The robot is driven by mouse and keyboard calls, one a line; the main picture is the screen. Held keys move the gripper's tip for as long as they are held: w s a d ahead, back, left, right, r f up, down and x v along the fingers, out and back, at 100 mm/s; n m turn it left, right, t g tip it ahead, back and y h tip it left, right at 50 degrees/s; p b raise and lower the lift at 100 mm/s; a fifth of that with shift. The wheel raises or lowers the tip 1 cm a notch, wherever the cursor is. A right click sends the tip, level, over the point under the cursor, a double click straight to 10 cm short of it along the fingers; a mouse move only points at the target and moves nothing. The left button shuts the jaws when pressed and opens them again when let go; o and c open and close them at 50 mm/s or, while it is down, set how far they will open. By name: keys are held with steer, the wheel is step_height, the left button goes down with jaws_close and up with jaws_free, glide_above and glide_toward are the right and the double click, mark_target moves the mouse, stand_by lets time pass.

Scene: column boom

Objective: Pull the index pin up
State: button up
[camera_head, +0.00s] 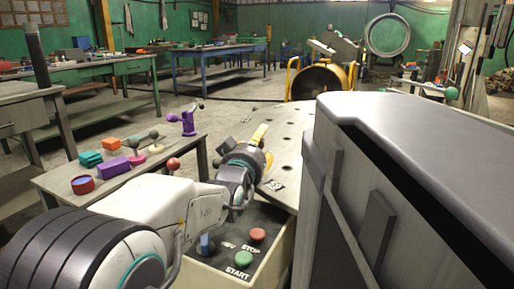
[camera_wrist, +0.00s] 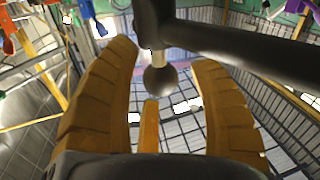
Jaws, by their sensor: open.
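In the wrist view a dark ball knob (camera_wrist: 160,81) on a short pale stem shows between my fingers; it looks like the index pin's knob. The stem meets a thick dark bar (camera_wrist: 235,48) that crosses the upper right. I see no clear contact with the knob. In the head view my gripper (camera_head: 264,147) is over the grey plate with holes (camera_head: 291,138). The knob cannot be made out there.
A control box (camera_head: 222,263) with a green START button (camera_head: 243,259), a red STOP button (camera_head: 257,234) and a blue switch (camera_head: 205,244) stands below my arm. A side table (camera_head: 118,196) at left holds several coloured parts. A large grey body (camera_head: 420,150) blocks the right.

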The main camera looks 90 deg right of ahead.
steer(key=shift+d, duration=0.15)
jaws_close()
stand_by(0.6)
